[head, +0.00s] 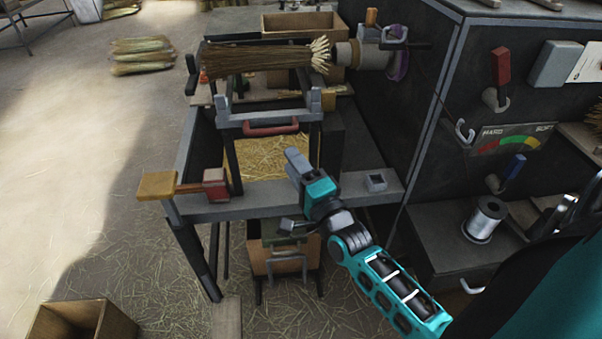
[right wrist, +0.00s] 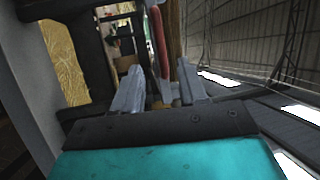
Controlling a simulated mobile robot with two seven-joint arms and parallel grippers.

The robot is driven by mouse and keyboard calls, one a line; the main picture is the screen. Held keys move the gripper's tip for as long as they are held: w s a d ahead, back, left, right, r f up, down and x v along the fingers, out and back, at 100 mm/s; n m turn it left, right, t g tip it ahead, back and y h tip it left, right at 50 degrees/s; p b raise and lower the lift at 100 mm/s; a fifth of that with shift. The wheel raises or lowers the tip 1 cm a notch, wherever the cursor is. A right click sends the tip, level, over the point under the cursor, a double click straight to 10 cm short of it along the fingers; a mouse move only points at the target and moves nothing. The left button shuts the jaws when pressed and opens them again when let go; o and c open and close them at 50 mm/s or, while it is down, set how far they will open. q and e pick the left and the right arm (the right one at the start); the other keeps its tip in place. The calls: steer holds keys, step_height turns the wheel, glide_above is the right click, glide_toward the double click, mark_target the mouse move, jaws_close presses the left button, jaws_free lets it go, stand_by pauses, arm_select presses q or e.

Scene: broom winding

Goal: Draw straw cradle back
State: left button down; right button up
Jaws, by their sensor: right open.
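The straw cradle (head: 262,113) is a dark frame with grey end blocks and a red handle (head: 270,128) across its front. A straw bundle (head: 255,59) lies above it, its pale end toward the winding head (head: 362,55). My right gripper (head: 294,158) is below and slightly right of the red handle, apart from it. In the right wrist view my right gripper (right wrist: 160,72) is open, its two grey fingers spread. The red handle (right wrist: 157,38) shows beyond the fingertips, roughly in line with the gap between them. My left gripper is out of view.
A grey bench rail (head: 345,190) runs under my right gripper, with a yellow-ended lever (head: 158,185) at its left. A dark cabinet (head: 500,90) with red and blue levers stands right. A wooden box (head: 285,262) sits below. Straw-littered floor lies left.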

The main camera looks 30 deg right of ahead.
steer(key=shift+s+a+f, duration=0.1)
steer(key=shift+s+f, duration=0.1)
steer(key=shift+s, duration=1.1)
steer(key=s+a+f+n+g+y, duration=0.1)
steer(key=s+a+f+n+g, duration=0.3)
steer(key=s+f+n, duration=0.3)
steer(key=s+a+f+n+g+y, duration=0.2)
steer(key=s+a+f+n+g, duration=0.3)
steer(key=f+n, duration=0.4)
steer(key=s+n, duration=0.1)
steer(key=n, duration=0.3)
steer(key=shift+s+a, duration=0.35)
steer(key=shift+r, duration=0.1)
